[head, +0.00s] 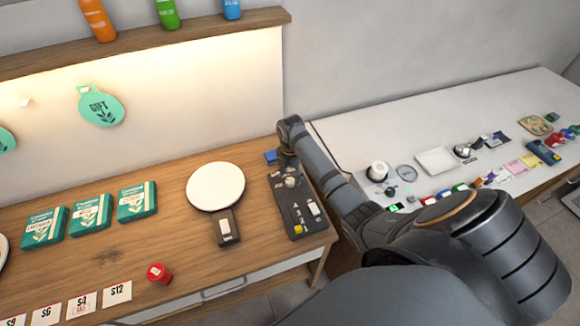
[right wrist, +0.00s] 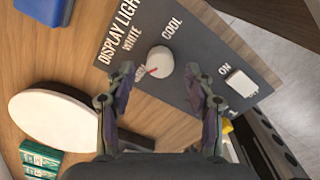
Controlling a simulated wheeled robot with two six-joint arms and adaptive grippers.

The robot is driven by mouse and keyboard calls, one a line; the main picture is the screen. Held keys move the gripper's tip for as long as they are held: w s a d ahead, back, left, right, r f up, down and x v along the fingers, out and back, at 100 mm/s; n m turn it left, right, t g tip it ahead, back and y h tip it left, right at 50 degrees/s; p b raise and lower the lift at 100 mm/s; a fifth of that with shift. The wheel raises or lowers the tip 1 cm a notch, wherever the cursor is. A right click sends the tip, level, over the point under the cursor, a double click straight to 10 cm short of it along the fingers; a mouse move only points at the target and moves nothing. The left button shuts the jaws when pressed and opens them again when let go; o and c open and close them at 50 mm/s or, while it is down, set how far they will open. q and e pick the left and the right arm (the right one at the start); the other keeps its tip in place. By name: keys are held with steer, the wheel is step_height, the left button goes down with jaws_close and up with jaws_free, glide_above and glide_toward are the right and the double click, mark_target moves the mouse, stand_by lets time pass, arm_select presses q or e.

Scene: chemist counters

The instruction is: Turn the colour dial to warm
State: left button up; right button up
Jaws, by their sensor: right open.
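The colour dial (right wrist: 160,61) is a round white knob with a red mark, on a dark panel (right wrist: 198,62) headed DISPLAY LIGHT. WHITE and COOL are readable around it. The red mark points to the lower left, at a small label that is hard to read. In the head view the dial (head: 291,182) sits on the panel (head: 285,208). My right gripper (right wrist: 163,92) is open, its fingers apart on either side just short of the dial, with no clear contact. In the head view its arm reaches in from the lower right. My left gripper is not in view.
The panel also has a white ON switch (right wrist: 241,83) and a yellow button (head: 298,229). A round white disc on a stand (head: 216,186), teal boxes (head: 90,215) and a red item (head: 159,272) are left on the wooden counter. A white counter (head: 360,125) with small items is right.

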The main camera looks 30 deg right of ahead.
mark_target(290, 181)
step_height(290, 181, up, 10)
steer(key=shift+f, duration=0.2)
steer(key=shift+s, duration=0.1)
stand_by(0.3)
